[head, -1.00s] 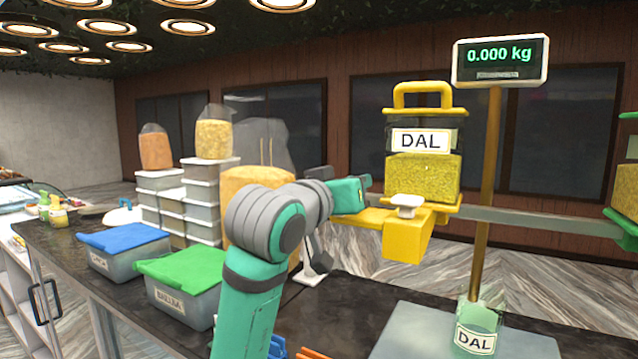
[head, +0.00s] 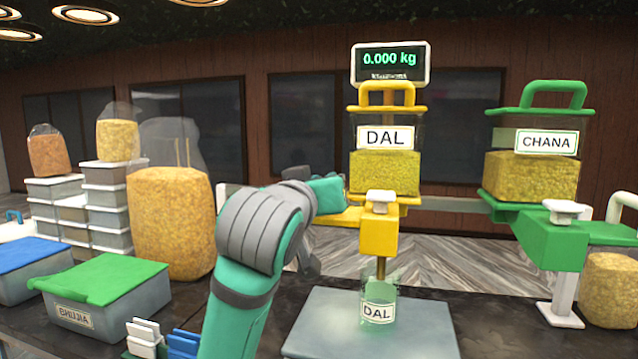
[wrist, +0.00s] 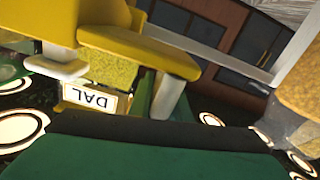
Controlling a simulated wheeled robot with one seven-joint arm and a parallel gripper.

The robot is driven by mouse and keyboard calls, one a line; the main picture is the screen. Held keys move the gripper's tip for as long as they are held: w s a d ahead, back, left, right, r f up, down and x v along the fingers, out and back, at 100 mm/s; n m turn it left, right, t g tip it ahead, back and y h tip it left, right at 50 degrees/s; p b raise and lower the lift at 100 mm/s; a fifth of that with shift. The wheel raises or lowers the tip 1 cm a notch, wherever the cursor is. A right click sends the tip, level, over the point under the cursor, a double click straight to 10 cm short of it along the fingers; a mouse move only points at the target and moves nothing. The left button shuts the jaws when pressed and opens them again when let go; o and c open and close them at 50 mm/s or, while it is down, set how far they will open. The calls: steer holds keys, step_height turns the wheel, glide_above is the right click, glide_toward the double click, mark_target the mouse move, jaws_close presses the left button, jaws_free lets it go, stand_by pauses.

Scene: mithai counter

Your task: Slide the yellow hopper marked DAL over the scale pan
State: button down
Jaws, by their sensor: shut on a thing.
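The yellow hopper marked DAL (head: 385,172) hangs upright on the rail, with yellow grain in its clear body, a yellow handle on top and a yellow spout below. In the head view it lines up with the grey scale pan (head: 318,328) and a clear jar labelled DAL (head: 378,312) on it. The scale display (head: 391,66) behind reads 0.000 kg. My gripper (head: 335,197) is shut at the hopper's left side, on its yellow part; the exact contact is hidden. The wrist view shows the hopper upside down, with its label (wrist: 92,98).
A green hopper marked CHANA (head: 545,143) hangs on the rail to the right, with a gap between. A large bag of snacks (head: 170,222) and a green-lidded BHUJIA tub (head: 100,285) stand left of my arm. Stacked grey boxes (head: 107,205) are farther left.

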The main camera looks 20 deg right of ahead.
steer(key=c, duration=1.7)
jaws_free()
steer(key=v, duration=1)
steer(key=shift+s+a, duration=0.25)
steer(key=shift+w, duration=0.1)
